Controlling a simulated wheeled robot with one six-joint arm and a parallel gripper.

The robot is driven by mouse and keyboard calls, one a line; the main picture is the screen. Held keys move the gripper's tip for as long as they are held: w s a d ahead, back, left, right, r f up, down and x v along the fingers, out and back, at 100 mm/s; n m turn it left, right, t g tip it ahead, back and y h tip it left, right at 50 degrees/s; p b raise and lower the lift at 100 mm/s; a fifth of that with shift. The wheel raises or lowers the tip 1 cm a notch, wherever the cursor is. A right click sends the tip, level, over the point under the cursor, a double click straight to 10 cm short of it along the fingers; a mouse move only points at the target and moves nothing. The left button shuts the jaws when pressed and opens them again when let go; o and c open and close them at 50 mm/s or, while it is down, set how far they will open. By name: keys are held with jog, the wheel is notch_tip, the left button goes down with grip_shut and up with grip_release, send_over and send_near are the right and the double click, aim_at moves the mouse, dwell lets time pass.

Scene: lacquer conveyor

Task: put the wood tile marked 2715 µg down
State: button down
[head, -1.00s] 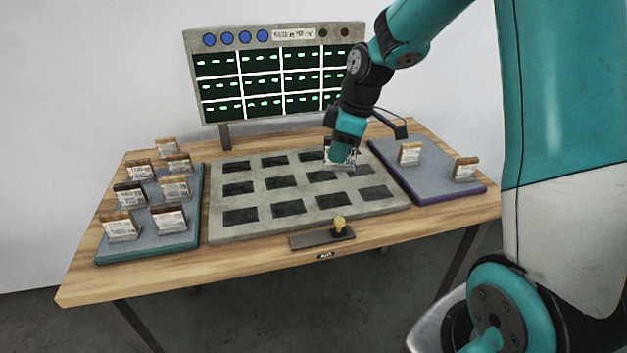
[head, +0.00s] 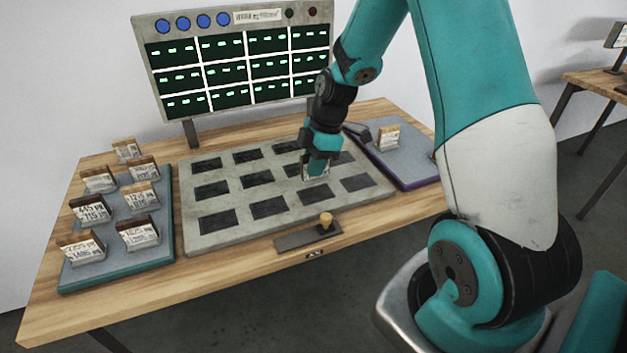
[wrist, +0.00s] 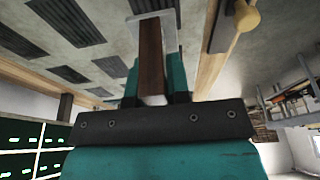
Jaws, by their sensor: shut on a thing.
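My gripper (head: 318,158) is shut on a wood tile (head: 316,173) with a pale, printed face, over the right part of the grey slotted board (head: 232,206). The print on the held tile is too small to read. In the wrist view the tile's brown wood edge (wrist: 151,58) stands between the two teal fingers of my gripper (wrist: 153,82). The tile's lower end is close to the board; I cannot tell whether it touches. The board has rows of dark rectangular slots, and the gripper hides part of those around the tile.
A teal-edged tray (head: 118,275) at left holds several tiles. A purple-edged tray (head: 418,172) at right shows one tile (head: 388,137); my arm hides part of it. A stamp with a wooden knob (head: 326,219) lies at the front. A display panel (head: 150,60) stands behind.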

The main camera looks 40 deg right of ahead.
jog(key=shift+f, duration=2.6)
jog(key=c, duration=1.1)
grip_release()
jog(key=v, duration=1.1)
jog(key=shift+d+r+b, duration=0.1)
jog(key=shift+r+b, duration=0.2)
jog(key=shift+r, duration=0.05)
notch_tip(320, 180, up, 4)
jog(key=m, duration=0.1)
send_over(314, 179)
jog(key=s+a, duration=0.2)
jog(key=a, duration=0.2)
jog(key=s+a+r+m+y, duration=0.1)
jog(key=s+a+r+m, duration=0.35)
jog(key=s+a, duration=0.8)
jog(key=s+a+r+m, duration=0.1)
jog(key=s+a+m, duration=0.1)
jog(key=s+a, duration=0.3)
jog(key=shift+s+a+r+g, duration=0.25)
jog(key=shift+s+r+g, duration=0.15)
jog(key=shift+s, duration=0.6)
